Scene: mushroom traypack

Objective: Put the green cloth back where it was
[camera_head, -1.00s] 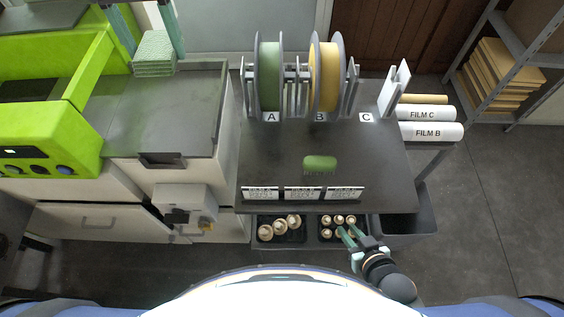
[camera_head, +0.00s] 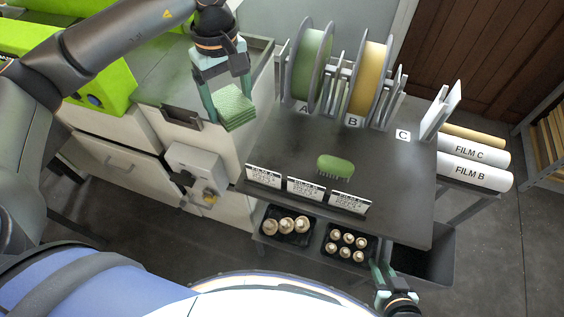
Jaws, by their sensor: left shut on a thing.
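The green cloth (camera_head: 235,103) is a folded, checked square. My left gripper (camera_head: 231,109) is shut on it, one finger at each side, and holds it up in front of the grey-topped cabinet, left of the dark table (camera_head: 290,143). What lies directly beneath the cloth is hard to judge. My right gripper (camera_head: 381,273) is low at the front, beside the mushroom tray on the right; its fingers look apart with nothing between them.
A green brush (camera_head: 335,167) lies on the dark table behind several label cards (camera_head: 306,188). Film reels (camera_head: 308,65) stand at the back. Two black trays of mushrooms (camera_head: 287,238) sit on the lower shelf. A dark bin (camera_head: 425,258) stands at right. The table's middle is mostly clear.

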